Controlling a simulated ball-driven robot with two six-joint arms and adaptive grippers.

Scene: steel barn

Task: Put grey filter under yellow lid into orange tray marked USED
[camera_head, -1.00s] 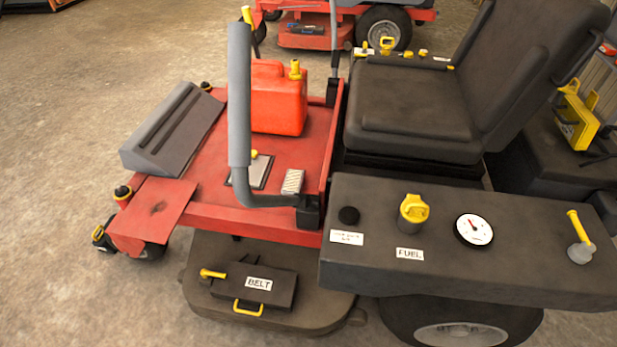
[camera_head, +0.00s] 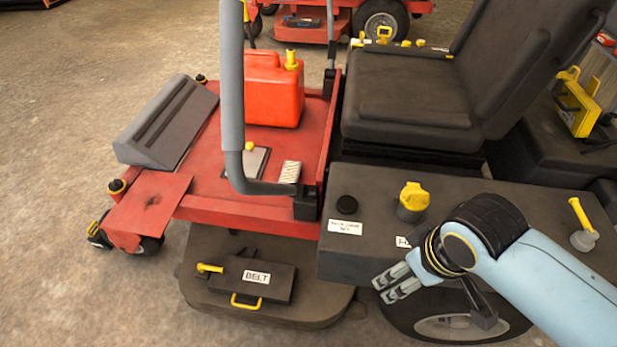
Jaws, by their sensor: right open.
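My right gripper (camera_head: 388,285) is in the lower right of the head view, in front of the mower's dark side panel. It is open and empty, with its two fingers pointing left. A yellow box-like cover (camera_head: 577,103) stands at the far right behind the seat; I cannot tell whether it is the yellow lid. I make out no grey filter. A small pale pleated block (camera_head: 290,172) lies on the red deck. No orange tray marked USED is in view. My left gripper is not in view.
The panel (camera_head: 350,258) carries a yellow fuel cap (camera_head: 413,199) and a yellow-handled lever (camera_head: 582,225). A red can (camera_head: 272,92) stands on the deck. An upright grey bar (camera_head: 232,75) and the black seat (camera_head: 415,100) rise nearby. A BELT cover (camera_head: 253,280) sits below. Floor at left is clear.

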